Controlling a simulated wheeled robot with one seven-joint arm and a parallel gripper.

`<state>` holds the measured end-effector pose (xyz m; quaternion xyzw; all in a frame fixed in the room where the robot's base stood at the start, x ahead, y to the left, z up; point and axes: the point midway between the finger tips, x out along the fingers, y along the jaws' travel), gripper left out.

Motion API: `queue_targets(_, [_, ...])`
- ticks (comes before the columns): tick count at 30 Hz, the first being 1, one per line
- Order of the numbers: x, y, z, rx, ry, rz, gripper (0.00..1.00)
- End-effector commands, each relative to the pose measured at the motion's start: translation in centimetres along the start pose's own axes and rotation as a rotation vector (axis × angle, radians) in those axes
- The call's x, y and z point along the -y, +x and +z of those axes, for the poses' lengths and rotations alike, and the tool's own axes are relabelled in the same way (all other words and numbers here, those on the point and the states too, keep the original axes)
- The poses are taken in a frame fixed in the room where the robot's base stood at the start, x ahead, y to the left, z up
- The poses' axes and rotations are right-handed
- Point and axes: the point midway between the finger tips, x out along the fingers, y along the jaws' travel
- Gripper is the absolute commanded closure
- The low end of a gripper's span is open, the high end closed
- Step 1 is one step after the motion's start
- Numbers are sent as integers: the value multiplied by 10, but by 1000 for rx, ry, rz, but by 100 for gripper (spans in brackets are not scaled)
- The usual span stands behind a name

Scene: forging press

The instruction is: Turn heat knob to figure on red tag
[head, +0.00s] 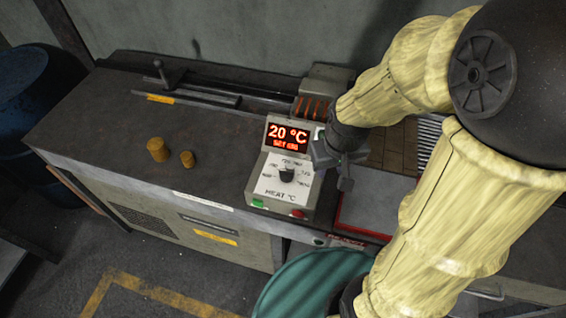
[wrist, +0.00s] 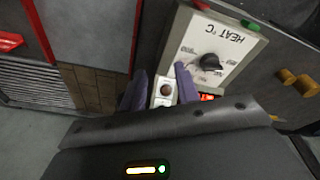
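The heat box (head: 267,198) stands on the bench with its red display (head: 288,136) reading 20 °C above a smaller line I cannot read surely. Its black heat knob (head: 287,174) sits in a ring of figures; its exact pointing is unclear. In the wrist view the knob (wrist: 210,62) appears upside down, to the right of my fingers. My gripper (head: 335,168) is beside the box's right side. In the wrist view its purple fingers (wrist: 160,84) are apart, with a white plate bearing a brown round part (wrist: 166,90) seen between them; I cannot tell if they touch it.
A red label (head: 346,242) shows on the front edge, partly hidden by my arm and unreadable. Green (head: 258,203) and red (head: 297,213) buttons sit on the box front. Two brass cylinders (head: 157,149) stand to the left. The bench's left part is mostly clear.

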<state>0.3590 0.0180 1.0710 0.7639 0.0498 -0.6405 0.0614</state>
Motion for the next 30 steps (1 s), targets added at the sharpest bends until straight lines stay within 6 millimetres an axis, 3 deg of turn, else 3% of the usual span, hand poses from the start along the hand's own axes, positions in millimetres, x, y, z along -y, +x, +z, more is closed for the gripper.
queue_targets(9, [95, -61, -80, 293, -821, 43, 68])
queue_targets(15, [146, -83, -105, 442, -1185, 98, 68])
queue_targets(19, [156, -86, -109, 473, -1254, 111, 68])
queue_targets(30, [154, -82, -107, 473, -1253, 112, 68])
